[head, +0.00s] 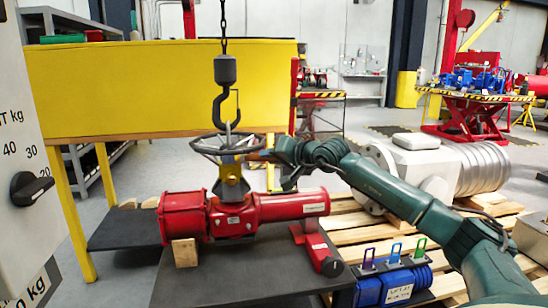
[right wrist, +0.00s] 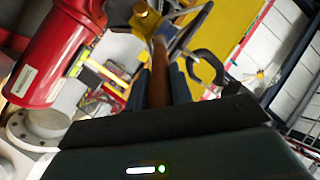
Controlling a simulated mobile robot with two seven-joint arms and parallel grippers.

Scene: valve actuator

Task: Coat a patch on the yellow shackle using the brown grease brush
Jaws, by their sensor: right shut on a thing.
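A yellow piece that looks like the shackle (head: 231,162) stands above the red valve actuator (head: 243,214), around the centre of the dark handwheel (head: 212,145). Its yellow parts also show at the top of the right wrist view (right wrist: 147,22). My right gripper (head: 268,156) is at the right side of the handwheel. In the right wrist view it is shut on the brown handle of the grease brush (right wrist: 160,78), which points toward the yellow piece. The brush tip is hard to make out, so I cannot tell whether it touches. My left gripper is out of view.
A hook (head: 228,105) hangs on a chain just above the handwheel. A rack with purple, blue and green shackles (head: 395,252) stands on blue blocks at the front right. A grey cylindrical machine part (head: 430,167) lies on the wooden pallet. A yellow panel (head: 120,90) stands behind.

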